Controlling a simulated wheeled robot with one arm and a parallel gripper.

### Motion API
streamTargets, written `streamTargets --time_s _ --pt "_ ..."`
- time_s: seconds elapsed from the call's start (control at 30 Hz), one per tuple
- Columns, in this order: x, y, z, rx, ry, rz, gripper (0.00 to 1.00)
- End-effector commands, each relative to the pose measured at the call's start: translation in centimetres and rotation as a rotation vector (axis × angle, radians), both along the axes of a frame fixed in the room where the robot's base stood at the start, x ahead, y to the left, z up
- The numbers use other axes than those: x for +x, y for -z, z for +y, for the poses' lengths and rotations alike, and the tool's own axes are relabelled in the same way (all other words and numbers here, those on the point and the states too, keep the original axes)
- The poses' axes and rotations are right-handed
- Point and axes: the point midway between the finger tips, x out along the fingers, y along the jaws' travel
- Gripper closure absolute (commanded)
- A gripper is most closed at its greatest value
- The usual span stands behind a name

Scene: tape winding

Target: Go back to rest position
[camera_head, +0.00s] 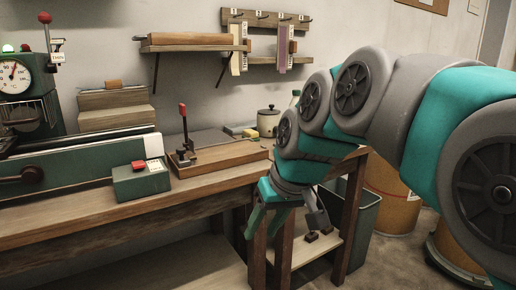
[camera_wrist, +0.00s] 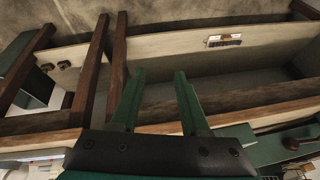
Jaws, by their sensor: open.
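My gripper (camera_head: 268,218) hangs at the end of my arm, in front of the workbench's right end in the head view, pointing down. In the wrist view my gripper (camera_wrist: 158,88) shows two green fingers spread apart with nothing between them. The workbench's front edge runs close to the fingers in that view, and I cannot tell the exact gap.
The wooden workbench (camera_head: 100,212) carries a green box with a red button (camera_head: 141,181), a wooden board with a red-handled lever (camera_head: 215,153) and a green machine with a dial (camera_head: 18,77). A bin (camera_head: 362,232) and barrels (camera_head: 392,205) stand at the right.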

Motion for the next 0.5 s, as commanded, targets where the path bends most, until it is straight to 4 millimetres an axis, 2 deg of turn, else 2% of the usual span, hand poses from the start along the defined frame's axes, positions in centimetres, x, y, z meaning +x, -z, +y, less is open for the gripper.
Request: streamTargets --time_s 0.03,0.1,0.17,0.3,0.5 --pt "-1.9 2.1 -1.6 -0.028 0.037 0.046 0.54" --pt "-4.4 4.8 -3.7 -0.065 0.084 0.109 0.54" --pt "-6.8 7.1 -5.4 -0.096 0.125 0.163 0.54" --pt "-12.8 12.1 -9.1 -0.169 0.22 0.288 0.54" --pt "-20.3 17.1 -12.7 -0.247 0.32 0.428 0.54"
